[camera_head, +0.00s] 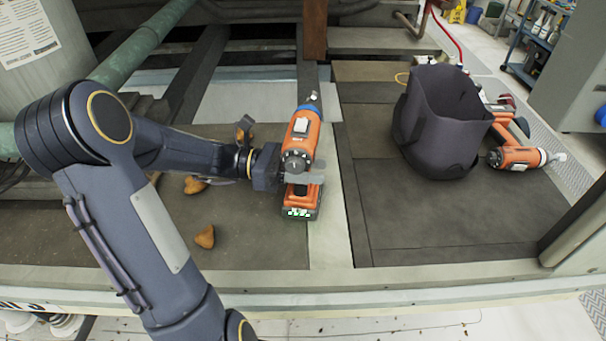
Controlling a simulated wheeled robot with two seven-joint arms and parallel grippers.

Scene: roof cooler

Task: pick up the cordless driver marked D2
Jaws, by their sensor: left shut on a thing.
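An orange and black cordless driver (307,135) with a blue collar is in the middle of the head view. Its battery (301,205), with small green lights, points toward me. My left gripper (303,178) comes in from the left and is shut around the driver between its body and its battery. I cannot tell whether the driver touches the deck. A second orange driver (513,157) lies on the right, partly hidden behind a dark bag. I cannot read a D2 mark on either driver. My right gripper is not in view.
The dark open bag (440,125) stands upright on the right boards. Several small brown pieces, such as one leaf-like piece (205,237), lie left of the driver. A green pipe (140,45) and slats are behind. The boards (415,222) in front of the bag are clear.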

